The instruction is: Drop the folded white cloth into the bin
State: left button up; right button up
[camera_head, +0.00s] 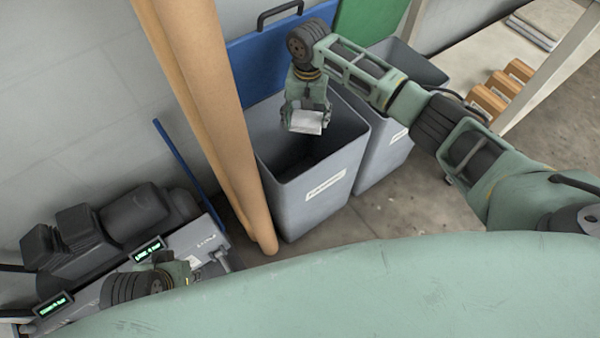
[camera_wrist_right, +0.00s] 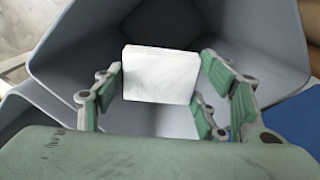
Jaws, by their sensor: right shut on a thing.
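The folded white cloth (camera_head: 305,121) is a small white block held by my right gripper (camera_head: 307,117). In the right wrist view the cloth (camera_wrist_right: 160,75) sits between the two fingers of the right gripper (camera_wrist_right: 160,85), which is shut on it. The cloth is over the open mouth of the grey bin (camera_head: 310,200), which has a white label on its front. The bin's inner walls (camera_wrist_right: 95,50) show beneath the cloth in the right wrist view. My left gripper (camera_head: 182,270) is low at the left by the machine; its fingers are too small to judge.
A second grey bin (camera_head: 385,165) stands to the right of the first. A blue lid (camera_head: 265,60) and a green panel (camera_head: 365,22) are behind them. Tan vertical rolls (camera_head: 205,110) stand close on the left. A grey machine with displays (camera_head: 148,250) is at lower left.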

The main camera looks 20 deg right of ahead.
jog(key=o, duration=1.2)
jog(key=shift+r, duration=0.1)
notch_tip(320, 180, up, 12)
jog(key=shift+f, duration=0.1)
dwell(0.3)
